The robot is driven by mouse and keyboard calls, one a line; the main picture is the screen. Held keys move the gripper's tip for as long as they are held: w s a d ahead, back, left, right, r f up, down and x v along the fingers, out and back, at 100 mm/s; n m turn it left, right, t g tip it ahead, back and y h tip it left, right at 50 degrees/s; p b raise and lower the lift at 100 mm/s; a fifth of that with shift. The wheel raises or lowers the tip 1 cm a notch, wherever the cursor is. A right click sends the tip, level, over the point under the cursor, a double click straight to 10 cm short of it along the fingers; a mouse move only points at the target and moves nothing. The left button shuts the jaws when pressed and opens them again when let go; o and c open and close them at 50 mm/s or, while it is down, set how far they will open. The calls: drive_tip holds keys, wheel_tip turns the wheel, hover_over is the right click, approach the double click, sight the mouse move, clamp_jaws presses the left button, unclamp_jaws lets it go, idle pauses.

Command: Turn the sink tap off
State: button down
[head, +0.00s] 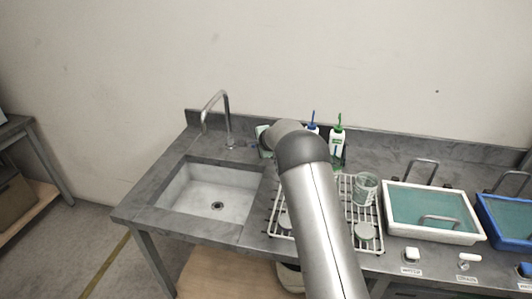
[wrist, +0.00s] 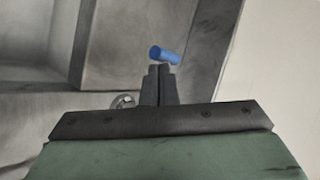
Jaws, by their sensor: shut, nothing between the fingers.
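The sink tap (head: 228,120) is a curved metal spout at the back of the grey counter, arching over the sink basin (head: 208,190). I see no clear stream of water. In the wrist view, a small blue cylinder (wrist: 166,54) shows just beyond my fingertips; it looks like the tap's handle end, but what it joins is hidden. A round metal piece (wrist: 122,101) shows left of the fingers, partly covered by my gripper. My gripper (wrist: 160,70) is shut and empty, its tips close to the blue cylinder; I cannot tell whether they touch. In the head view my arm mostly hides it.
A wire rack (head: 278,222) with a glass beaker (head: 365,188) stands right of the sink. Bottles with a blue tip (head: 313,117) and a green cap (head: 337,121) stand behind my arm. A white-rimmed tray (head: 452,236) is farther right. A backsplash (head: 400,147) runs along the wall.

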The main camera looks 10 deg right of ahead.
drive_tip(key=shift+s+a+f, duration=0.15)
drive_tip(key=shift+a+f, duration=0.1)
drive_tip(key=shift+a, duration=0.55)
drive_tip(key=shift+s+b, duration=0.25)
drive_tip(key=shift+b, duration=0.45)
drive_tip(key=s+a+r+b, duration=0.2)
drive_tip(key=s+r, duration=0.5)
drive_tip(key=s, duration=0.3)
drive_tip(key=shift+a+r, duration=0.25)
drive_tip(key=shift+a, duration=0.1)
drive_tip(key=shift+s, duration=0.1)
